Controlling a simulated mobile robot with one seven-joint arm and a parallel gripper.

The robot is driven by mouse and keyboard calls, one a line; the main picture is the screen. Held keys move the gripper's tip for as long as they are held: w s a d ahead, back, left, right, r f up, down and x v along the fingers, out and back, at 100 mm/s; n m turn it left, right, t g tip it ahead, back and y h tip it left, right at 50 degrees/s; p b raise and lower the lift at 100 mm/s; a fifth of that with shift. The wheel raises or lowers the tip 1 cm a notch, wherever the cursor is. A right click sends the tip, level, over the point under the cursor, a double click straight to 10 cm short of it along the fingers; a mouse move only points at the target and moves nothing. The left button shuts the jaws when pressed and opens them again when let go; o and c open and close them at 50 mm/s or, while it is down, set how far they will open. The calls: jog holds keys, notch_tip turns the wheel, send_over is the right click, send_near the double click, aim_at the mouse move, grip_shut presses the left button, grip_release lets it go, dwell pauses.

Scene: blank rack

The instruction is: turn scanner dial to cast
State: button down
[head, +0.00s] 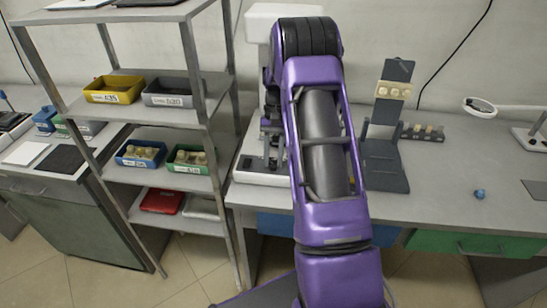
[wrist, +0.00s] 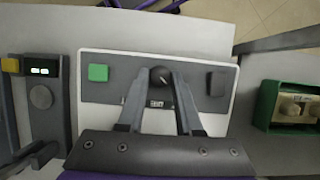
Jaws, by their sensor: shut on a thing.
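The scanner dial (wrist: 161,75) is a dark round knob in the middle of a grey panel in the wrist view, with a pale pointer line. A small label below it is too small to read. The panel sits on the white scanner base (wrist: 231,103), with a green button (wrist: 98,72) left of the dial and a dark square button (wrist: 217,83) right of it. My gripper (wrist: 160,84) is shut on the dial, one finger at each side.
In the head view a shelf rack (head: 201,117) with several bins stands left, and a grey stand (head: 386,174) stands right.

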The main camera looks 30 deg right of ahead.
jog(key=c, duration=0.6)
grip_release()
jog(key=p+v, duration=0.1)
jog(key=v, duration=1.1)
jog(key=shift+a+r, duration=0.1)
